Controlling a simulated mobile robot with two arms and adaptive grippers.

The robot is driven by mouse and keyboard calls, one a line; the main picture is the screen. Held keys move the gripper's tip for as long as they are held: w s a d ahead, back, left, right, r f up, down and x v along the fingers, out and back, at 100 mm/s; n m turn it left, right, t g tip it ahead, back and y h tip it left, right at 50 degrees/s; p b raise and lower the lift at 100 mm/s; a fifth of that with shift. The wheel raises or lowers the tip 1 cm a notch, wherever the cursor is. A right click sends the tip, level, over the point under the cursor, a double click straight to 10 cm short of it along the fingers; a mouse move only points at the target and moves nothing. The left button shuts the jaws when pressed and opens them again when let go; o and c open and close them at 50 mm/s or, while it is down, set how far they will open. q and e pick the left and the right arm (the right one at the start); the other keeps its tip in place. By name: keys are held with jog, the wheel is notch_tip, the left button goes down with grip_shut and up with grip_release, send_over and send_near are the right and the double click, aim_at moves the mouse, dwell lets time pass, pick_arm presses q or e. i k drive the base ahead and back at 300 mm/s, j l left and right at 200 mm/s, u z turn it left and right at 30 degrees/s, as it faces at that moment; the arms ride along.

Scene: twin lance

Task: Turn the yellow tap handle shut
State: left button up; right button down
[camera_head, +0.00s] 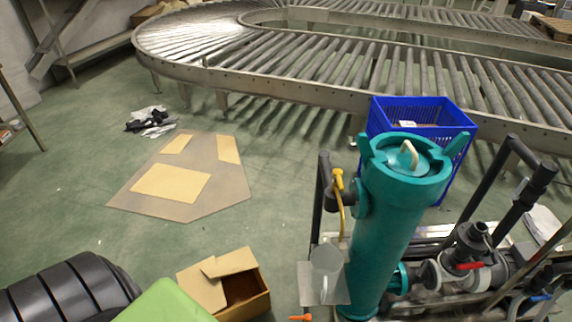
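The yellow tap handle (338,180) stands near the top of a dark pipe fitting (341,201), just left of the teal cylinder (385,235). A thin yellow-brown bent tube (342,222) runs down from this fitting. Below it a grey translucent jug (325,262) stands on a grey square plate (308,288). I cannot tell whether liquid runs from the tube. Neither of my grippers shows in the head view, and nothing is seen touching the handle.
A blue crate (450,118) stands behind the cylinder. Pipes and valves with a red lever (469,266) fill the right. An open cardboard box (245,300) is at the bottom. Flattened cardboard (222,180) lies on clear floor. A roller conveyor (290,92) curves behind.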

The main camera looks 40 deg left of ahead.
aim_at(337, 173)
jog(key=u, duration=0.75)
